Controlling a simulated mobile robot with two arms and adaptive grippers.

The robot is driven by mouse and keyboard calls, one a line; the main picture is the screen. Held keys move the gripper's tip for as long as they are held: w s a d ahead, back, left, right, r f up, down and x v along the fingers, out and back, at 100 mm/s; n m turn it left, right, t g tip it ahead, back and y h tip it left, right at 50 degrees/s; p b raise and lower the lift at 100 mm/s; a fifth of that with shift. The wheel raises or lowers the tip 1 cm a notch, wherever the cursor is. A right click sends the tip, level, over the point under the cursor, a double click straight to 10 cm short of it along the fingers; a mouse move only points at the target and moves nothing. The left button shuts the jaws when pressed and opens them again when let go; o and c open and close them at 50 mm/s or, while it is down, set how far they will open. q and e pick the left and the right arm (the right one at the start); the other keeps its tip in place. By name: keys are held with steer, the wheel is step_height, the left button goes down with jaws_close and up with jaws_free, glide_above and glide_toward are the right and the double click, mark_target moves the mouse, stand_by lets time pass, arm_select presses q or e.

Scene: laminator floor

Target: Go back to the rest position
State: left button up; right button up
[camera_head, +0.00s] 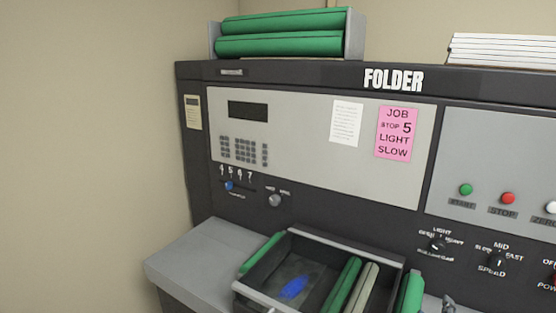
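Neither of my grippers shows in the head view. The machine in front of me is a dark cabinet labelled FOLDER (394,79). Its grey control panel (300,113) has a dark display and a keypad (244,150). Below the keypad, a blue slider knob (229,187) sits near the left end of a scale marked with numbers. A round grey knob (275,200) is to its right. A pink note (397,133) reads JOB, STOP 5, LIGHT, SLOW.
An open feed unit (262,300) with green rollers (343,285) and a blue patch (293,288) inside juts out at the bottom. Left of it is a grey ledge (200,265). Green (465,189) and red (508,198) buttons sit at right. White sheets (500,50) lie on top.

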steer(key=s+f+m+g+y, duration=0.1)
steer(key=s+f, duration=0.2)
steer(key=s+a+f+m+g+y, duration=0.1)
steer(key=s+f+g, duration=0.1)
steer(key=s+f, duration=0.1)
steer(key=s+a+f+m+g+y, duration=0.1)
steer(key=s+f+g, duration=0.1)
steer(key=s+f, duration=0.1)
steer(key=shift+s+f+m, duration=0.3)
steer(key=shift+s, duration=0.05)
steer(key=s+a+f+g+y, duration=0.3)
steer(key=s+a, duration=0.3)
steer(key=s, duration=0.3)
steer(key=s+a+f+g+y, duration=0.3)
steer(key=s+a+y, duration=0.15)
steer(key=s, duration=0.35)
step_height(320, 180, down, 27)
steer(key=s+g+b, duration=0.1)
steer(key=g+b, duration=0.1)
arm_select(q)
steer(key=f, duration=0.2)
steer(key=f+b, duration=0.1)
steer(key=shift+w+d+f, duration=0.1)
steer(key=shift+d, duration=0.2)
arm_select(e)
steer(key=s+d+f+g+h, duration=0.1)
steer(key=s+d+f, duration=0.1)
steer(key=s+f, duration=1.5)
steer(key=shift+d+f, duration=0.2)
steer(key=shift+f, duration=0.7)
